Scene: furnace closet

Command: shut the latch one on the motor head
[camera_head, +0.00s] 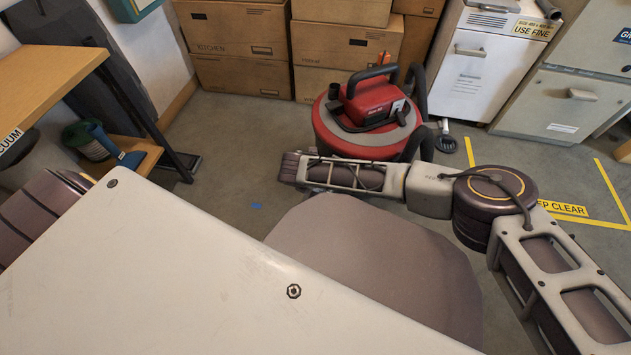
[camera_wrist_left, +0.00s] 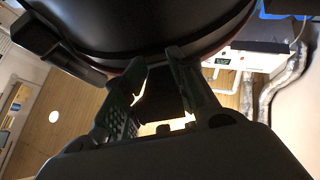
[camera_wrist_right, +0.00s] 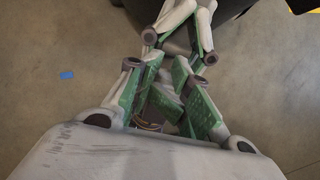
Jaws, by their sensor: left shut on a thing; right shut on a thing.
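The red motor head (camera_head: 378,102) with a black handle sits on top of the round red and grey vacuum (camera_head: 365,140) on the floor. A small dark piece (camera_head: 333,91) is at its left side; I cannot tell whether it is latch one or how it stands. My right arm crosses in front of the vacuum, its gripper hidden in the head view. In the right wrist view my right gripper (camera_wrist_right: 182,30) is closed over the floor; what it grips is unclear. My left gripper (camera_wrist_left: 163,75) is closed on a dark part (camera_wrist_left: 160,102) below a dark curved body (camera_wrist_left: 150,30).
Stacked cardboard boxes (camera_head: 240,75) stand behind the vacuum. A white cabinet (camera_head: 470,65) is at the back right, beside yellow floor markings (camera_head: 610,190). A wooden bench (camera_head: 55,60) is at the left. Blue tape (camera_head: 257,206) lies on open floor.

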